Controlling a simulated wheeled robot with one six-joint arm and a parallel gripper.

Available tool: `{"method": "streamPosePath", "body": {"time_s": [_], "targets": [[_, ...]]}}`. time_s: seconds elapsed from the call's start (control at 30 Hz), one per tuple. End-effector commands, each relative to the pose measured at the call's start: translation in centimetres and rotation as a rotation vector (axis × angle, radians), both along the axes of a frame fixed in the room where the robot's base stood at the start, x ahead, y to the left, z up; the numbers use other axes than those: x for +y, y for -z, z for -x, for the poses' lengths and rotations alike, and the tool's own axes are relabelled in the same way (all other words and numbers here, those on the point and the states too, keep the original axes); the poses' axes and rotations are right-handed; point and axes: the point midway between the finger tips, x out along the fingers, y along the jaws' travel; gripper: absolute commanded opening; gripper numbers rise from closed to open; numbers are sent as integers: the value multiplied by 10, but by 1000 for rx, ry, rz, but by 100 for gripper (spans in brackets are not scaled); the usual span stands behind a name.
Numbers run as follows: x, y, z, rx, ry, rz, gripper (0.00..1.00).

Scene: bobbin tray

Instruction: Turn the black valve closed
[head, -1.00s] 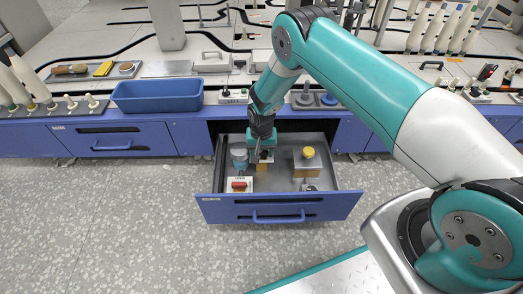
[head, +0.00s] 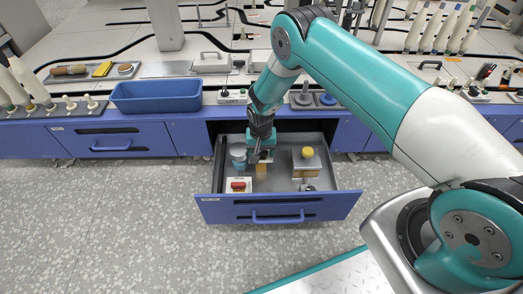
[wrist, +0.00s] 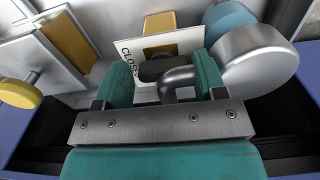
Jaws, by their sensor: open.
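The black valve (wrist: 162,70) shows in the wrist view as a dark handle beside a bent grey metal pipe (wrist: 180,80), in front of a white plate (wrist: 190,42) lettered "CLOSED". My gripper (wrist: 160,85) is open, with one teal finger to the left of the handle and one to the right. I cannot tell whether either finger touches it. In the head view my gripper (head: 261,150) reaches down into the open blue drawer (head: 290,207), and it hides most of the valve there.
In the drawer, a silver and blue cylinder (head: 238,153) stands close left of my gripper. A red button on a white base (head: 238,185) sits at front left. A box with a yellow knob (head: 307,153) stands at right. A blue bin (head: 157,96) is on the bench.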

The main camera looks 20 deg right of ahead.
Motion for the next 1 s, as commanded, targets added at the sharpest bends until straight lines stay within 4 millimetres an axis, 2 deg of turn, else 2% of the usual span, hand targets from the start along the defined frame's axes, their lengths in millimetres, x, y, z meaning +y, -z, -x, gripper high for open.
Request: {"method": "streamPosePath", "body": {"time_s": [0.07,0.53,0.67,1.0], "targets": [[6,-8,-2,-7,-11,-12,79],[-3,-74,-3,-9,4,-7,79],[-5,-82,-2,-6,7,-4,79],[-5,-80,-1,-3,7,-2,79]]}}
